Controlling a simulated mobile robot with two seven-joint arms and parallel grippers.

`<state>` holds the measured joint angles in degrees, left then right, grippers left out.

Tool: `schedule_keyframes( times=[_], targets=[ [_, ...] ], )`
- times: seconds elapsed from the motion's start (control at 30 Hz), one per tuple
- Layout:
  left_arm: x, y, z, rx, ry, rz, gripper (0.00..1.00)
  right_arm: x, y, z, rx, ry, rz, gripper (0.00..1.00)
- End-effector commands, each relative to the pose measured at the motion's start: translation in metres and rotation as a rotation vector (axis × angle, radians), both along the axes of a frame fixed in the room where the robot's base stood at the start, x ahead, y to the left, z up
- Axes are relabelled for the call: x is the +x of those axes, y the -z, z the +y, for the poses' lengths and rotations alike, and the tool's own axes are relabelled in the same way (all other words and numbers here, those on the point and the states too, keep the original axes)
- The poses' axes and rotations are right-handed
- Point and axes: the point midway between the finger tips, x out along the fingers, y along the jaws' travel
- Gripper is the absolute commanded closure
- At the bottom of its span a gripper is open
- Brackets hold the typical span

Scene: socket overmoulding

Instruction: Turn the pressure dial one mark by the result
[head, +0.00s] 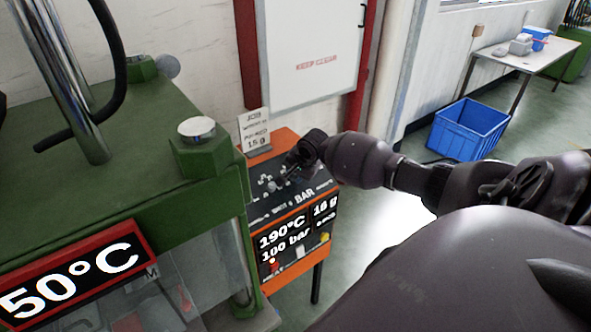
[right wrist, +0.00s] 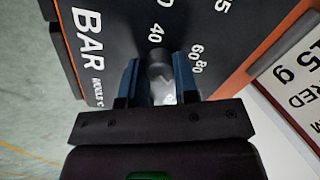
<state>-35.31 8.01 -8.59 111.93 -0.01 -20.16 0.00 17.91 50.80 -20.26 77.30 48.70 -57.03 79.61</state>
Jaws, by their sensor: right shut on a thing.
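The control box (head: 290,208) has a dark sloped top with white dial markings and the word BAR. Its front display (head: 285,242) reads 190°C and 100 bar, with a gram figure that looks like 16 g or 18 g. In the right wrist view, the grey pressure dial knob (right wrist: 159,64) sits between the blue fingers of my right gripper (right wrist: 159,80), which is shut on it. Marks 40, 60 and 80 show around the knob. In the head view my right gripper (head: 290,170) is over the box top and hides the knob. My left gripper is not in view.
A job card (head: 254,130) stands behind the box and reads 15 g. A green press (head: 110,190) with a red-framed sign (head: 75,275) stands close on the left. A blue crate (head: 468,128) and a table (head: 530,62) are at the far right.

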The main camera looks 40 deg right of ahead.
Motion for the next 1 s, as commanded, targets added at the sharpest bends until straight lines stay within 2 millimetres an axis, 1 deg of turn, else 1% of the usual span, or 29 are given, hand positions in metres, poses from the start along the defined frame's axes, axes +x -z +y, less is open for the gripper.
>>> schedule_keyframes(
  times=[0.23,0.63,0.67,0.8,1.0],
  targets=[
    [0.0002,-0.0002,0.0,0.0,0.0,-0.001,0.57,-0.0007,0.0007,-0.0001,0.02,0.041,0.0,0.96],
    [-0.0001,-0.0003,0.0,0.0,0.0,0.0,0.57,-0.0006,0.0005,-0.0002,0.022,0.045,0.0,0.96],
    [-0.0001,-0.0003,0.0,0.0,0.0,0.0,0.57,-0.0006,0.0005,-0.0002,0.022,0.045,0.0,0.69],
    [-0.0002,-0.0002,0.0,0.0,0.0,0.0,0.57,-0.0005,0.0003,-0.0002,0.022,0.045,-0.001,0.47],
    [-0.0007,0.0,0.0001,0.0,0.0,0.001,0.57,-0.0002,0.0001,-0.0002,0.022,0.045,-0.002,0.46]
  ],
)
